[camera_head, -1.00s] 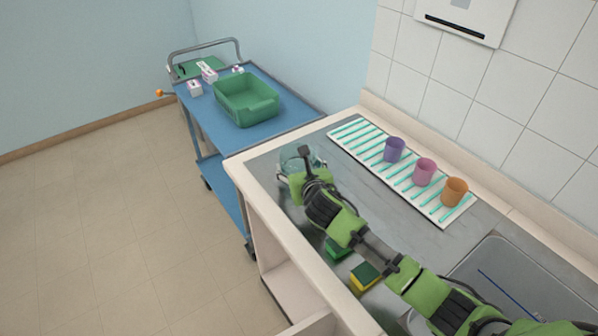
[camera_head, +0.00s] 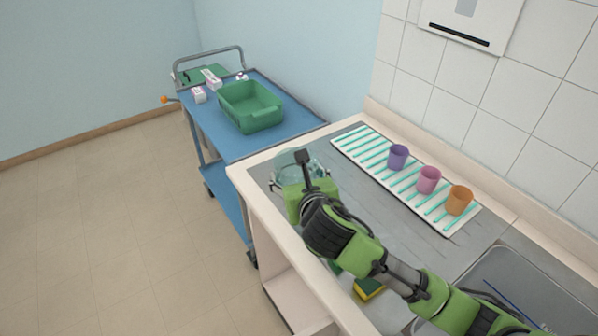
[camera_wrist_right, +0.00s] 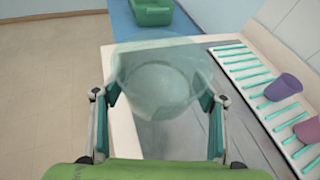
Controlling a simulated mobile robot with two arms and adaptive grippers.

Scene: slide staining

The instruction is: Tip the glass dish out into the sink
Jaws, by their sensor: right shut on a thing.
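The clear glass dish (camera_head: 297,160) is at the far left end of the steel counter. It also shows in the right wrist view (camera_wrist_right: 160,78), between the two fingers. My right gripper (camera_wrist_right: 160,95) is shut on the dish, one finger at each side. In the head view the right gripper (camera_head: 294,184) and arm cover part of the dish. Whether the dish touches the counter, and what it holds, I cannot tell. The sink (camera_head: 530,282) is at the lower right, partly hidden by my right arm. My left gripper is not in view.
A white rack (camera_head: 447,228) with teal bars holds a purple cup (camera_head: 398,157), a pink cup (camera_head: 428,180) and an orange cup (camera_head: 458,200). A yellow sponge (camera_head: 368,289) lies by the arm. A blue cart (camera_head: 215,145) carries a green bin (camera_head: 250,122).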

